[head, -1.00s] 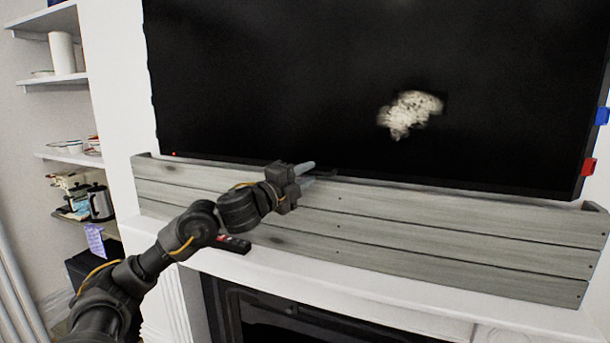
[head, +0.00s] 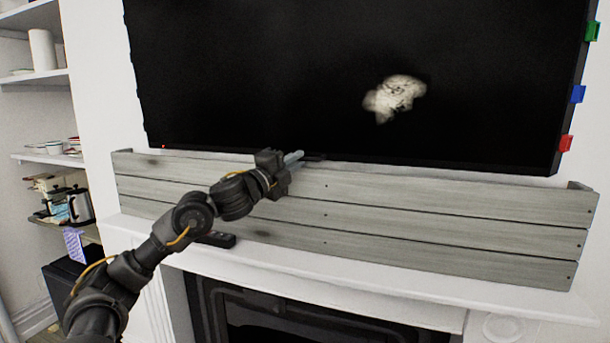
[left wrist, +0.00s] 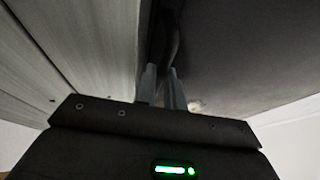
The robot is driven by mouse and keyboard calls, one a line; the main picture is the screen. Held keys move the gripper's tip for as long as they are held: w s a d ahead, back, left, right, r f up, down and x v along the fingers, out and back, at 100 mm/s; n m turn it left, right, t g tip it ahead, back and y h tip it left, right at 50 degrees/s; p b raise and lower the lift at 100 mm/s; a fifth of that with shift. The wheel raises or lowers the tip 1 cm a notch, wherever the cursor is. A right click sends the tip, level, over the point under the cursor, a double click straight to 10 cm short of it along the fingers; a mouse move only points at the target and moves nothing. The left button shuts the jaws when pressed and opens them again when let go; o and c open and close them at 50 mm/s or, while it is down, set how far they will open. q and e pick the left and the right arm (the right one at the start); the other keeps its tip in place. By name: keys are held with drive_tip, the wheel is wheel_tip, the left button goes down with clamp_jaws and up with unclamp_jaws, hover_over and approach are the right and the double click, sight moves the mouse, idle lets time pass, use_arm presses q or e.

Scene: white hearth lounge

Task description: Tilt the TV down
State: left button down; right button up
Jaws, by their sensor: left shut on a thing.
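The TV (head: 260,80) is a large black screen on the white wall, its lower edge just above a grey wooden plank box. My left gripper (head: 297,157) is at the TV's lower edge, left of its middle. Its fingers are close together, shut on a dark part at the TV's underside; the exact part held is hard to make out. In the left wrist view the fingers (left wrist: 163,88) point into the dark gap between the planks and the TV (left wrist: 240,50). My right gripper is not in view.
The plank box (head: 400,215) stands on the white mantel (head: 350,275) above a dark fireplace. A black remote (head: 216,239) lies on the mantel beneath my left arm. Green, blue and red tabs (head: 566,143) stick out at the TV's right side. Shelves (head: 40,78) stand at left.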

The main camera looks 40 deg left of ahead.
use_arm(q)
drive_tip(key=c, duration=1.5)
unclamp_jaws()
drive_tip(key=shift+f, duration=0.1)
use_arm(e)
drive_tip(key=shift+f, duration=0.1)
